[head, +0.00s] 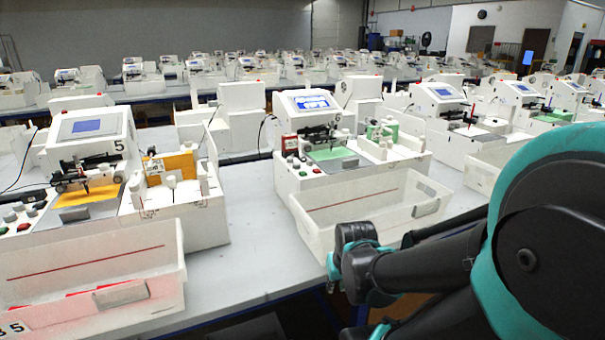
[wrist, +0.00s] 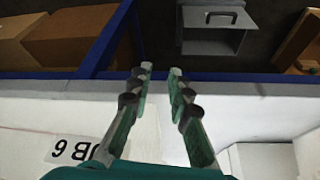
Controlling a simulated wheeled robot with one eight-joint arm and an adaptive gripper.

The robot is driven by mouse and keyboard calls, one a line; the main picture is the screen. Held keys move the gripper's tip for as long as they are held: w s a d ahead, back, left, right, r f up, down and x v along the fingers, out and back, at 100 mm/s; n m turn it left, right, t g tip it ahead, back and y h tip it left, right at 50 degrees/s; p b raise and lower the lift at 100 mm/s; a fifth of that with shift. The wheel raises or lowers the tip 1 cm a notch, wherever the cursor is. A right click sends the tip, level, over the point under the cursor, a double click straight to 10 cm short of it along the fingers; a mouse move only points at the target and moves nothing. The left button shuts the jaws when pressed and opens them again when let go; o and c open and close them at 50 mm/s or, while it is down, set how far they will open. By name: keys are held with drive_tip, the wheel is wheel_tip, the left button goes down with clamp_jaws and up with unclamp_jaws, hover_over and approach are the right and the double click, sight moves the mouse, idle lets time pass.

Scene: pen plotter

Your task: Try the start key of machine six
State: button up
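Machine six (head: 330,120) is a white plotter in the middle of the head view, with a lit blue screen (head: 311,103) and a green sheet on its bed. A row of small knobs and keys (head: 304,166) sits on its front left corner. They are too small to tell which is the start key. My gripper (wrist: 161,72) shows in the wrist view, its two fingers apart with nothing between them. It points over a table edge, above a white surface with an upside-down "JOB 6" label (wrist: 76,151).
A white bin (head: 350,205) stands before machine six, beside my arm. Machine five (head: 90,140) stands to the left, with a bin (head: 100,270) holding something red. Grey table top (head: 250,205) is clear between them. The wrist view shows boxes (wrist: 70,38) below the blue table rail.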

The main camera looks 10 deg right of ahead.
clamp_jaws()
idle(0.4)
idle(0.7)
